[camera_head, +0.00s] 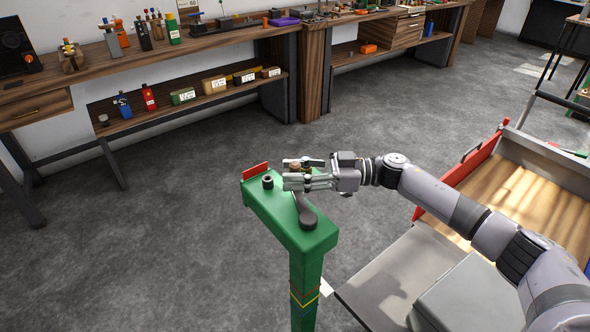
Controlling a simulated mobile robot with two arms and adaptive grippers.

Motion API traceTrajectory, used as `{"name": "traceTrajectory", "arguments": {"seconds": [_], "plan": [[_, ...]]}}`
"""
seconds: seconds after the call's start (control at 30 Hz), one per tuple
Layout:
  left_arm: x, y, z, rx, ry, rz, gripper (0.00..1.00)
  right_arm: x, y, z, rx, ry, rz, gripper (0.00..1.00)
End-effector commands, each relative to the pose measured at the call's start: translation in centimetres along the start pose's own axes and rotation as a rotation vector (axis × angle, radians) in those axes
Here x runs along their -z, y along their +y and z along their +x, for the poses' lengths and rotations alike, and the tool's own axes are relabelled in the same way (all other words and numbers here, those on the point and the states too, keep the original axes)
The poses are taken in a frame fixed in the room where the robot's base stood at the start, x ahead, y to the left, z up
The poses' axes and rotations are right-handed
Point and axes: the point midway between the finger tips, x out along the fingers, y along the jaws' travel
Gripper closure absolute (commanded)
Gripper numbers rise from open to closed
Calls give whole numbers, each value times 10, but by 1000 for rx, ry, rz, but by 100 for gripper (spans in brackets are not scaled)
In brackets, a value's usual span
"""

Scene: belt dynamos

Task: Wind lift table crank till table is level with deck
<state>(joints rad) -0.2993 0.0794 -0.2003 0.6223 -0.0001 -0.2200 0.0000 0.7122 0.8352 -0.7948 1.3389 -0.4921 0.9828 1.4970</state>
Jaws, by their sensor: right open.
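A green post (305,272) with a boxy green head stands at the middle. A dark crank arm (302,205) lies over the head, its round end toward the near side. A tan-brown crank handle (295,168) shows at its far end. My right gripper (289,171) comes in from the right, open, with its fingers around the handle; contact is unclear. A flat grey metal surface (385,275) lies right of the post, lower than a wooden bed (500,195) with a red side. I cannot tell which is table or deck. My left gripper is out of view.
A black peg (268,181) and a red plate (256,171) stand on the post's head. A wooden workbench (215,45) with tools and a lower shelf (185,105) of small boxes runs along the back wall. The grey floor (130,240) to the left is clear.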

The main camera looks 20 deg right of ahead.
Motion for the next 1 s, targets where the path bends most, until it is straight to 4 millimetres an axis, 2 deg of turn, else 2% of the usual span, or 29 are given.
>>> {"name": "traceTrajectory", "arguments": {"seconds": [0.27,0.87,1.0], "plan": [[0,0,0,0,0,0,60,0,0,1,-1,-1,0,59],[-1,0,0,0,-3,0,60,0,0,1,-1,0,0,99],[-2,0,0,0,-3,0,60,0,0,1,-1,-1,0,100]]}}
